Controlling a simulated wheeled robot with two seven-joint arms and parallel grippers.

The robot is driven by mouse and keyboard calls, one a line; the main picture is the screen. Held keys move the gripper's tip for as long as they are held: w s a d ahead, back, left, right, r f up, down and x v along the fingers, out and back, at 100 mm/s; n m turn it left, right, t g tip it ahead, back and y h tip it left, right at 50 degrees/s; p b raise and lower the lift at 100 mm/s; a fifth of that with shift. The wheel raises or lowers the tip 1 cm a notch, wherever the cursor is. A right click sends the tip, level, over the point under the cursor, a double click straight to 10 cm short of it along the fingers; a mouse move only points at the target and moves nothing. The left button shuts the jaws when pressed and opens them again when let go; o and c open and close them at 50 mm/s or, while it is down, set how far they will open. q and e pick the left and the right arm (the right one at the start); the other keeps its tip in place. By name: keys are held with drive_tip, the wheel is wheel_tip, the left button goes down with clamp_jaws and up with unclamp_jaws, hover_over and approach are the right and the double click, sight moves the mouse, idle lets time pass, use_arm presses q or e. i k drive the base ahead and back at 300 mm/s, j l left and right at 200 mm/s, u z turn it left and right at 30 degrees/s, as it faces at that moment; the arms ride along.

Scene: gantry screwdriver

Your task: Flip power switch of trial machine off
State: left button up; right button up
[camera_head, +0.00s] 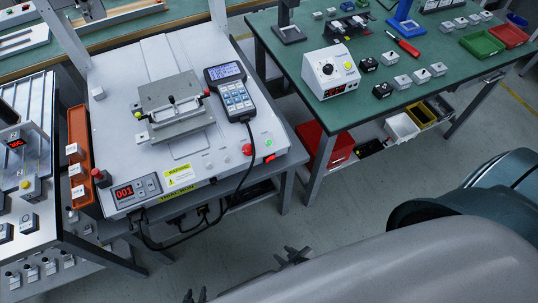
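The trial machine (120,130) is a white bench unit at the centre left, with a yellow label on its front edge that seems to read "TRIAL RUN". A small red switch (270,158) sits at its front right corner, beside a lit green button (268,142) and a red mushroom button (247,149). The switch position is too small to tell. A dark fingertip part, apparently my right gripper (293,257), shows low in the picture, in front of and below the machine, well apart from it. Another dark part, apparently my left gripper (195,296), is cut by the bottom edge.
A handheld pendant (230,88) with a cable lies on the machine. A red "001" display (124,192) and an orange tray (80,150) are at its left. A green table (385,115) with a white controller box (330,72) stands right. Grey floor is clear between.

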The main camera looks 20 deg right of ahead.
sight(267, 158)
drive_tip(key=z, duration=0.75)
drive_tip(key=i+l+u, duration=0.25)
drive_tip(key=l, duration=0.1)
